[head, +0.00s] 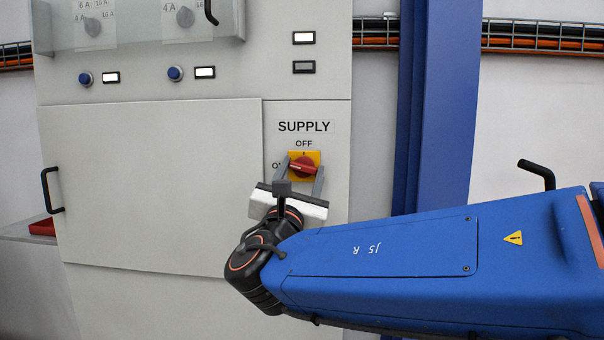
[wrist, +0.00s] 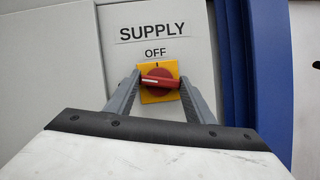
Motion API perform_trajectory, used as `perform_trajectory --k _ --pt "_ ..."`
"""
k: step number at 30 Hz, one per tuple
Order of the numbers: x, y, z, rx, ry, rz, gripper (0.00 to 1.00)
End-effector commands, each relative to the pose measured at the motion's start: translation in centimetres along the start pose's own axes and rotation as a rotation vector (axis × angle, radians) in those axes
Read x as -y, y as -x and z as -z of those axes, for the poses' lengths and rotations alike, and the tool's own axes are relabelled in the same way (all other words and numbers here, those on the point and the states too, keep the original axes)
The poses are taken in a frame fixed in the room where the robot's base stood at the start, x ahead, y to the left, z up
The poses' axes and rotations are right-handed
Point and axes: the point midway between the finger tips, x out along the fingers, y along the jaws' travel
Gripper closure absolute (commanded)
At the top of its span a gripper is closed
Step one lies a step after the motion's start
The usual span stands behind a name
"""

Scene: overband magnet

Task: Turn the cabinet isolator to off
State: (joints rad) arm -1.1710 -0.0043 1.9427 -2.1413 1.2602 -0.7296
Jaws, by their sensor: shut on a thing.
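The cabinet isolator is a red rotary handle (head: 302,167) on a yellow plate (head: 314,156), under the labels SUPPLY and OFF. The handle also shows in the wrist view (wrist: 160,82), lying nearly level, its white-marked end to the left, towards the ON side. The OFF label (wrist: 155,53) is above the plate. My gripper (head: 303,168) has one grey finger at each end of the handle and is shut on it. The fingers show in the wrist view (wrist: 160,83) left and right of the handle. The ON label is partly hidden by my left finger.
The grey cabinet door (head: 150,180) with a black handle (head: 50,190) is shut, left of the isolator. Lamps (head: 303,38) and knobs (head: 185,16) sit above. A blue post (head: 440,100) stands close on the right, behind my arm.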

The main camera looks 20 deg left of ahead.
Motion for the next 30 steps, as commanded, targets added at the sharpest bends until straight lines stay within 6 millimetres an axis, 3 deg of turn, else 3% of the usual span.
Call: perform_trajectory --k 30 --pt "-0.53 -0.07 -0.21 0.000 -0.885 0.368 0.74"
